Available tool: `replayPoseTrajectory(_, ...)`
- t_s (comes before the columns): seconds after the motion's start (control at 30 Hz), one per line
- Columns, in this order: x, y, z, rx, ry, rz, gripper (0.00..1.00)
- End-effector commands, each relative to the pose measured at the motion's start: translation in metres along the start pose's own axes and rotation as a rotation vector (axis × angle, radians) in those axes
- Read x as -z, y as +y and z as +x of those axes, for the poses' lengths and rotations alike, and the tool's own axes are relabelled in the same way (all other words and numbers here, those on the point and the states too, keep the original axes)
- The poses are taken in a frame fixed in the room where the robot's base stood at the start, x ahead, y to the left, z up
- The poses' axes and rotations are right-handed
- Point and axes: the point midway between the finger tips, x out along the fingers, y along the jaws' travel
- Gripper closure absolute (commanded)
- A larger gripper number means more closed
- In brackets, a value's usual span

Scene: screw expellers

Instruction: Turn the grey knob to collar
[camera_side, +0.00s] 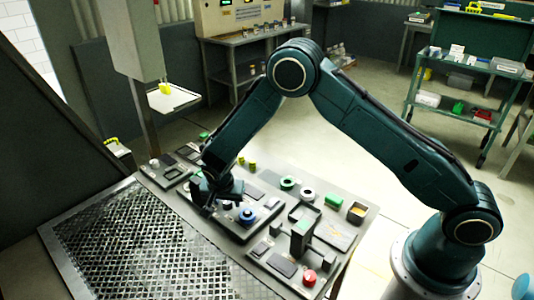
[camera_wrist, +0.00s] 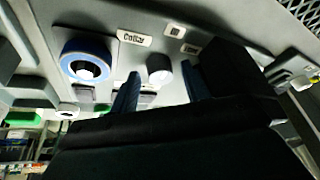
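The grey knob (camera_wrist: 159,73) shows pale in the wrist view, in the gap between my fingertips. A label reading "Collar" (camera_wrist: 134,38) lies on the panel beside it, up and left. My gripper (camera_wrist: 160,88) is open, with one dark finger on each side of the knob and visible space between; I cannot tell whether either finger touches it. In the side view my gripper (camera_side: 213,205) is low over the control panel (camera_side: 215,233), left of a blue knob (camera_side: 247,215). The grey knob is hidden behind my gripper there.
The blue-ringed knob (camera_wrist: 87,62) is close by on the left in the wrist view. Green knobs (camera_side: 288,183), a red button (camera_side: 309,278) and upright dark blocks (camera_side: 301,236) stand on the panel. A metal grating (camera_side: 145,245) lies in front.

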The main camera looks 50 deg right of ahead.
Motion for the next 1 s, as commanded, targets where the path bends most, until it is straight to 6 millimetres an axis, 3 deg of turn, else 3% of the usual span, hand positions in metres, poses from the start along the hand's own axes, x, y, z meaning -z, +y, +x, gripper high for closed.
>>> replayPoseTrajectory(0.03, 0.0, 0.0, -0.0001, 0.0, 0.0, 0.0, 0.64)
replayPoseTrajectory(0.2, -0.0001, 0.0, -0.0002, 0.0, 0.0, 0.0, 0.95)
replayPoseTrajectory(0.63, 0.0001, 0.0006, -0.0004, 0.022, -0.003, -0.052, 0.95)
replayPoseTrajectory(1.0, 0.001, 0.0028, -0.0002, 0.112, -0.014, -0.27, 0.95)
